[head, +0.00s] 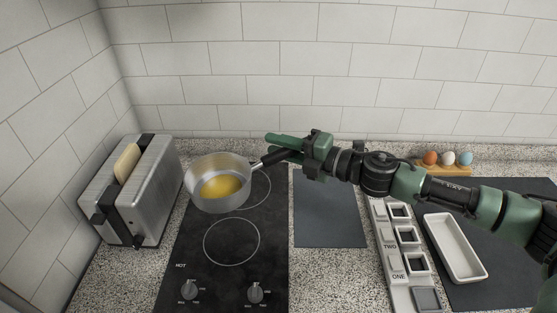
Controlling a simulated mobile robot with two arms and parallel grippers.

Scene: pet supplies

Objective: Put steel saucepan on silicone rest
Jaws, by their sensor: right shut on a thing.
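The steel saucepan (217,197) shows left of centre in the head view, with yellow liquid inside and a black handle pointing right. It appears over the rear left part of the black hob; I cannot tell whether its base touches the surface. My right gripper (277,152) is shut on the black handle, its arm coming in from the right. A flat dark grey mat (329,213), which looks like the silicone rest, lies bare on the counter just right of the hob. My left gripper is not in view.
A steel toaster (155,200) with bread stands close left of the saucepan. The hob (215,275) has knobs at its front. Right of the mat are a white slotted strip (398,262), a white tray (431,232) on a dark mat, and an egg holder (445,170) at the wall.

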